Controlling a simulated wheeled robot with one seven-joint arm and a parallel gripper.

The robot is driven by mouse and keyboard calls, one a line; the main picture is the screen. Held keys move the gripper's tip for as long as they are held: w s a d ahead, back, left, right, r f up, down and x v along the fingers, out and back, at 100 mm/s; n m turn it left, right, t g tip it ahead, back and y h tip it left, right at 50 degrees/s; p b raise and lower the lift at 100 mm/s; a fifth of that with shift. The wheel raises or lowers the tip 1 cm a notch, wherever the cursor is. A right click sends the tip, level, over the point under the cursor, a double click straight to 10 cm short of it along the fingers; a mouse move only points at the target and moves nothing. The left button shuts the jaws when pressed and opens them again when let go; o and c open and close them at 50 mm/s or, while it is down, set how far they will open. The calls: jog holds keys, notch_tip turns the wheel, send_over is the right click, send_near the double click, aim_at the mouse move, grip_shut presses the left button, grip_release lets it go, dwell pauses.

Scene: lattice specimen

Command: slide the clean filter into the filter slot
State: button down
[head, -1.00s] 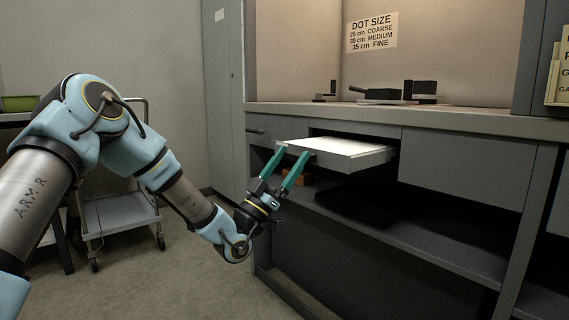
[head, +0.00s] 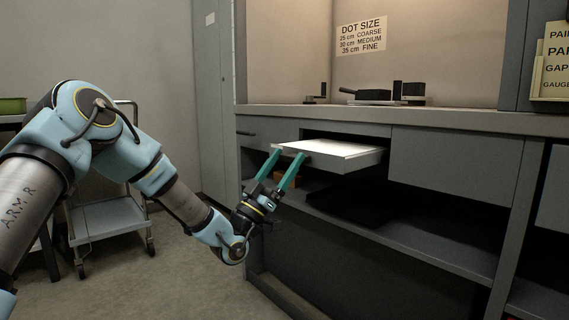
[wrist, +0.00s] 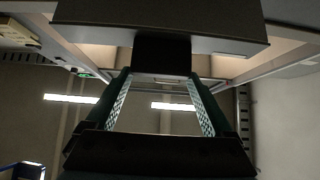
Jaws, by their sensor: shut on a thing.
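The clean filter (head: 335,148) is a flat slab with a white top and grey front edge. In the head view it sticks out, about level, from the filter slot (head: 318,133), a dark opening under the counter. My gripper (head: 289,158) is at its near left end, its two green fingers pointing up to it. In the wrist view the gripper (wrist: 160,80) has its fingers on either side of a dark block (wrist: 162,54) below the grey slab, which looks like a handle. The filter's far end is hidden inside the cabinet.
Grey drawer fronts (head: 455,162) flank the slot. An open dark shelf (head: 400,228) lies below, with a small orange-brown thing (head: 287,180) behind my fingers. The counter (head: 440,118) above holds dark instruments. A cart (head: 108,217) stands at left. The floor before the cabinet is clear.

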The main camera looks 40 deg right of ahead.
aim_at(308, 156)
jog(key=shift+s+d+b, duration=0.1)
jog(key=shift+d+b, duration=0.6)
jog(key=shift+d, duration=1.35)
jog(key=shift+s+d+b, duration=0.1)
jog(key=shift+d+b, duration=0.7)
jog(key=shift+d, duration=1.05)
jog(key=shift+s+d+b, duration=0.1)
jog(key=shift+d+b, duration=0.65)
jog(key=shift+d, duration=1.1)
jog(key=shift+s+d+b, duration=0.1)
jog(key=shift+d+b, duration=0.55)
jog(key=shift+d, duration=1.1)
